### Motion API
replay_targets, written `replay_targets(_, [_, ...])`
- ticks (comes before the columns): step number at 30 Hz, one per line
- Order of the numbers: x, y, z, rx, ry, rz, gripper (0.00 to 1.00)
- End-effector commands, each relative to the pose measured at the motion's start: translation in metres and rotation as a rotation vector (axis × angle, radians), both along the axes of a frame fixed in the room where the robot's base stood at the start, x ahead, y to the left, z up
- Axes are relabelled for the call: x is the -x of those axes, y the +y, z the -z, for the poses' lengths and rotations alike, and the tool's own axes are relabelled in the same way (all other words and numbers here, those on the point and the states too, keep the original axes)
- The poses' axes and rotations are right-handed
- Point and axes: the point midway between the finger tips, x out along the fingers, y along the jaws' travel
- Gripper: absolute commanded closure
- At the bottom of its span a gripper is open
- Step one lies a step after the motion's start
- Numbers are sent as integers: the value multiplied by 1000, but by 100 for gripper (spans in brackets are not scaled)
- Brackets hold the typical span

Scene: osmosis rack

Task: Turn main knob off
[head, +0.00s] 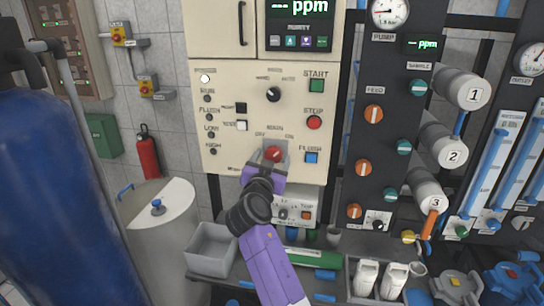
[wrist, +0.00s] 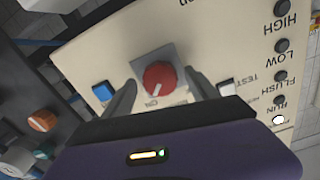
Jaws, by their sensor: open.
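The main knob is a red rotary knob (head: 273,153) on a grey square plate, low on the cream control panel. In the wrist view the red knob (wrist: 159,79) shows a white pointer line aimed toward the bottom of that picture. My gripper (head: 270,165) is right in front of the knob in the head view and covers the lower part of its plate. In the wrist view my gripper (wrist: 162,98) has its two dark fingers apart, one on each side of the knob. Whether the fingers touch it cannot be told.
The cream panel (head: 222,135) also carries a black selector knob (head: 273,95), a green start button (head: 317,85), a red stop button (head: 314,122) and a blue flush button (head: 311,157). A grey box (head: 212,262) stands below left. A blue tank (head: 70,190) is far left.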

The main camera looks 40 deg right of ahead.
Motion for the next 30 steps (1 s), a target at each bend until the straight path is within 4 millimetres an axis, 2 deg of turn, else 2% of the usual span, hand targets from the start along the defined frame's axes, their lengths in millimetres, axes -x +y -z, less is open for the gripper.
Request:
replay_targets(10, [-3, -3, 0, 0, 0, -2, 34])
replay_targets(19, [-3, -3, 0, 0, 0, -2, 93])
replay_targets(30, [-3, -3, 1, 39, 50, -1, 94])
